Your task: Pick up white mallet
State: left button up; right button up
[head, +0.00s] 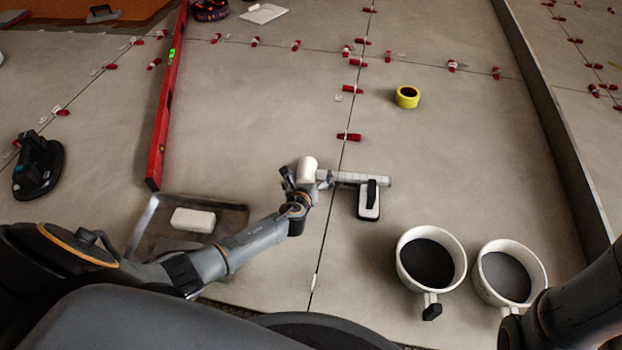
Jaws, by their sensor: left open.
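The white mallet (350,178) lies on the grey tiles near the middle of the head view. Its pale head (307,168) is at the left end and its handle points right. My left gripper (299,184) is open at the near left side of the mallet's head, very close to it. The fingers are small and dark, and I cannot tell whether they touch the mallet. My right gripper is not in view; only part of my right arm shows at the lower right.
A black-handled float (369,205) lies right by the mallet's handle. Two white buckets (431,258) (508,272) stand at the lower right. A tray (235,218) with a white block (193,220) lies left. A red level (167,100), yellow tape (407,97) and several red clips lie farther off.

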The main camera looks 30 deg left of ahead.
pick_arm(q)
jog(key=shift+w+a+f, duration=0.1)
jog(key=shift+w+f, duration=0.05)
jog(key=shift+w, duration=0.25)
jog(key=c, duration=2)
jog(key=shift+r, duration=0.2)
